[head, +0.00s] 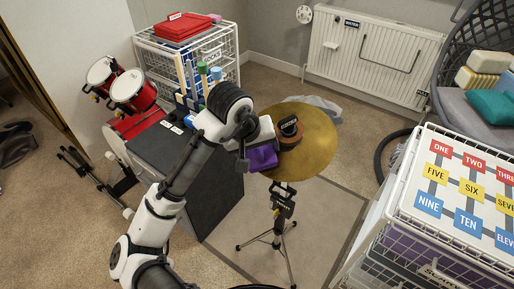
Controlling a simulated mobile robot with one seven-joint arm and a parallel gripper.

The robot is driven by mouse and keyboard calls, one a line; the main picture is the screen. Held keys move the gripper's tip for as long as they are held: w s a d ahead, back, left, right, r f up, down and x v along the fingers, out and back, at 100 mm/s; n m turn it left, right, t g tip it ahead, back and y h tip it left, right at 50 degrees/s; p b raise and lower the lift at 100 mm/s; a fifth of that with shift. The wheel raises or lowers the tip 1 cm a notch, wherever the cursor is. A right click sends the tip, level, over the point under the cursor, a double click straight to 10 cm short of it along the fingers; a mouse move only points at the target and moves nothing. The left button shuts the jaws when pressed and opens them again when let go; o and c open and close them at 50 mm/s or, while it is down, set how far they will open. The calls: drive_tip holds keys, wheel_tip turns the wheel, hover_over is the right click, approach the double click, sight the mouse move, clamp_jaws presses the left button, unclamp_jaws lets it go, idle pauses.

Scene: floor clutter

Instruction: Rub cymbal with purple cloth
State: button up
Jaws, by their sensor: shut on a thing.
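The cymbal (318,150) is a round, brass-coloured disc lying nearly flat on a black stand with tripod legs, in the middle of the head view. A dark round object with a label and an orange edge (289,131) is at its upper-left part. The purple cloth (262,158) is a small folded bundle at the cymbal's left edge. My gripper (258,146) is shut on the cloth, just over the left side of the cymbal. The fingertips are mostly hidden by the wrist, and I cannot tell whether the cloth touches the cymbal.
A red drum set (134,90) and a dark board (185,165) are on the left. A white wire rack with a red box (183,27) stands behind. A radiator (375,50) is on the back wall. A wire crate with a number board (464,188) fills the right.

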sight(270, 156)
drive_tip(key=shift+w+d+f, duration=0.1)
drive_tip(key=shift+f, duration=0.25)
drive_tip(key=shift+s+d+r+p, duration=0.1)
drive_tip(key=shift+s+d+p, duration=0.15)
drive_tip(key=shift+s+d, duration=0.4)
drive_tip(key=shift+s+d+r+p, duration=0.1)
drive_tip(key=shift+s+d+p, duration=0.25)
drive_tip(key=shift+d, duration=0.4)
drive_tip(key=shift+s+d+f+p, duration=0.1)
drive_tip(key=shift+s+d+p, duration=0.1)
drive_tip(key=shift+s+d, duration=0.5)
drive_tip(key=shift+s+d+p, duration=0.2)
drive_tip(key=shift+s+d, duration=0.25)
drive_tip(key=shift+d, duration=0.4)
drive_tip(key=shift+d+f, duration=0.15)
drive_tip(key=shift+w+a+p, duration=0.2)
drive_tip(key=shift+w+a, duration=0.5)
drive_tip(key=shift+a, duration=0.35)
drive_tip(key=shift+w+a+p, duration=0.15)
drive_tip(key=shift+w+a, duration=0.6)
drive_tip(key=shift+a, duration=0.3)
drive_tip(key=shift+w+a+p, duration=0.2)
drive_tip(key=shift+w+a, duration=0.5)
drive_tip(key=shift+a, duration=0.35)
drive_tip(key=p+v, duration=0.6)
drive_tip(key=shift+r, duration=0.2)
